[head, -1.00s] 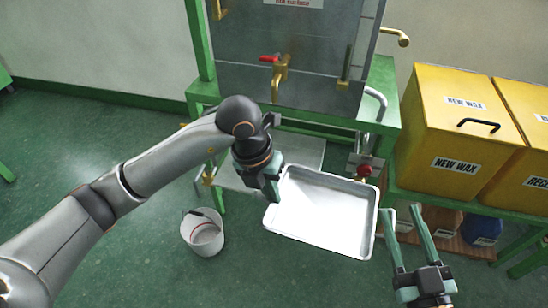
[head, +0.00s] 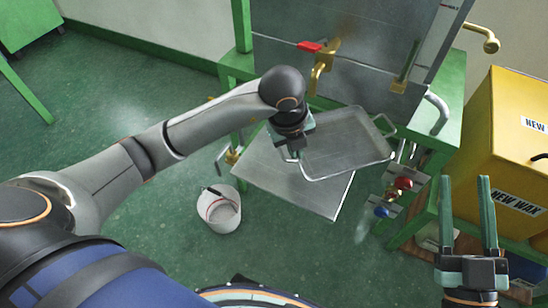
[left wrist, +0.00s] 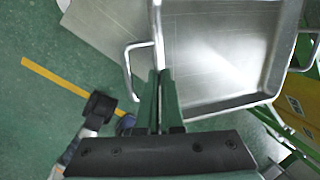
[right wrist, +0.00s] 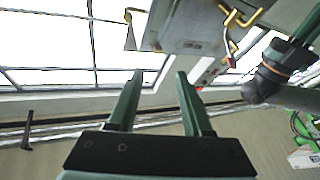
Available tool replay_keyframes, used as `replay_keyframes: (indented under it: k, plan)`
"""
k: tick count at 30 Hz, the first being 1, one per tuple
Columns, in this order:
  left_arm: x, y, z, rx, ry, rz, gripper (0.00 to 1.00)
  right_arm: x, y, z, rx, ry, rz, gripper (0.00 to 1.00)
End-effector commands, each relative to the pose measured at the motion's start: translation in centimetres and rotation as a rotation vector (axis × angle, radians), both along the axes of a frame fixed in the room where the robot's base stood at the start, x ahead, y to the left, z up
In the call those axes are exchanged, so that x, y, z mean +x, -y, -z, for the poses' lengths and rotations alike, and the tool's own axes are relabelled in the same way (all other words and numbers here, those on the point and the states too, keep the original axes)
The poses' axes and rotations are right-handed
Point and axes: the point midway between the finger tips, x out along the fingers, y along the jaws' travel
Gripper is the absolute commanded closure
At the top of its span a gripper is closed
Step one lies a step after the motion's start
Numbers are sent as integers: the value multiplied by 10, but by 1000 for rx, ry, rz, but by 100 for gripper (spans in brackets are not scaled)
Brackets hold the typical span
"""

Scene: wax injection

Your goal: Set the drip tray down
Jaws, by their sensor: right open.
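The drip tray (head: 345,143) is a shallow grey metal pan with raised rims and wire handles. In the head view it is tilted and overlaps the flat metal shelf (head: 290,185) below the machine. Whether it touches the shelf I cannot tell. My left gripper (head: 293,153) is shut on the tray's near left rim. The left wrist view shows the fingers (left wrist: 160,75) close together at the rim, with the tray (left wrist: 215,55) to the right. My right gripper (head: 465,180) is open and empty at the right; its spread fingers also show in the right wrist view (right wrist: 158,76).
The grey machine with a red-handled brass tap (head: 322,65) stands behind the tray. A white bucket (head: 219,210) is on the floor at left. Red and blue valves (head: 402,183) sit right of the shelf. The yellow wax box (head: 505,150) is at far right.

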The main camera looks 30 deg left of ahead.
Motion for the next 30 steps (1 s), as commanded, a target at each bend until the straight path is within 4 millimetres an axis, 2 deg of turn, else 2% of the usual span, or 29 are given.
replay_keyframes:
  k: [1,4,9,13,20,24,27,30]
  plan:
    - [2,-14,8,2,1,-5,100,-5,-1,-11,-1,59,-10,50]
    - [6,-36,18,2,2,-3,100,-17,-4,-35,-3,172,-31,50]
    - [9,-53,41,-1,1,0,100,-41,-8,-70,-5,351,-65,50]
    - [11,-62,51,-2,2,2,100,-55,-10,-85,-7,438,-84,50]
    - [12,-70,61,-2,2,1,100,-61,-11,-89,-6,471,-94,50]
    - [13,-85,79,0,1,-1,100,-60,-12,-81,1,465,-98,50]
    - [13,-82,99,-2,2,3,100,-60,-12,-72,10,457,-105,50]
    - [14,-81,105,-3,2,4,100,-59,-12,-70,15,452,-109,50]
